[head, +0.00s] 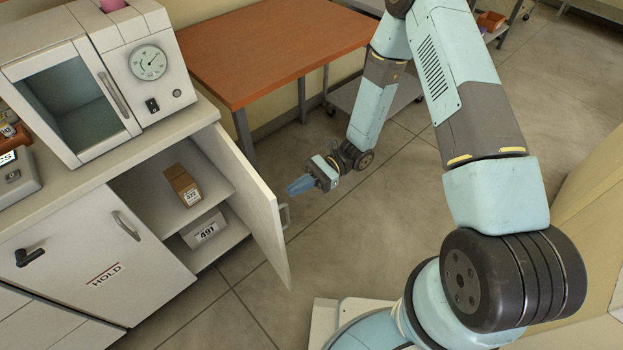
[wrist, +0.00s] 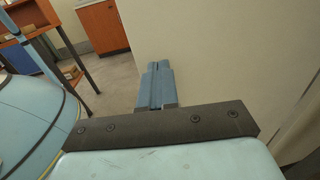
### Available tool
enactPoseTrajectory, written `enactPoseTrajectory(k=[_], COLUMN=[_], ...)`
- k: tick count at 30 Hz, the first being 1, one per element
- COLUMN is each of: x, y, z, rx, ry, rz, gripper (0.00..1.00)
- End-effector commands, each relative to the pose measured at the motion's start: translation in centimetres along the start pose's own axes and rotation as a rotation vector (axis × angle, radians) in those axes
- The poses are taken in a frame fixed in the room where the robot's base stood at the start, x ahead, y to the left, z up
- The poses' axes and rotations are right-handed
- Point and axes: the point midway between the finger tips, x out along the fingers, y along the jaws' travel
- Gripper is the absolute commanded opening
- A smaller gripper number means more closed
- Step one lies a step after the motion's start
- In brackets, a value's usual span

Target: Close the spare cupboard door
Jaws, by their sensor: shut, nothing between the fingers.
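The open cupboard door (head: 245,205) is a pale panel hinged at the right of the cupboard opening. It stands swung well out into the room, with its bar handle (head: 285,216) on the outer face. My gripper (head: 292,187) is shut and empty, with blue fingers pointing left towards the outer side of this door, a little above the handle in the picture. A small gap shows between them. In the wrist view the shut fingers (wrist: 157,84) show in front of a large pale flat surface (wrist: 220,60); I cannot tell whether it is the door.
Inside the cupboard are a brown box (head: 183,186) marked 422 and a pale box (head: 203,229) marked 491. A shut door (head: 75,260) labelled HOLD is to the left. An incubator (head: 100,75) stands on top.

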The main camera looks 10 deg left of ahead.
Motion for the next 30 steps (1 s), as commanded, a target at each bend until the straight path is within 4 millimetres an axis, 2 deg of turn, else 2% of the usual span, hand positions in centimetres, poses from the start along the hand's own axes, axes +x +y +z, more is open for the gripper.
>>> enactPoseTrajectory(k=[1, 6, 11, 30], x=[1.0, 3.4, 4.6, 5.2], y=[0.1, 0.1, 0.0, 0.0], z=[0.0, 0.0, 0.0, 0.0], rx=[0.002, 0.000, 0.000, 0.001], ry=[-0.001, 0.001, 0.000, -0.001], rz=[0.003, 0.003, 0.001, -0.025], gripper=[0.00, 0.00, 0.00, 0.00])
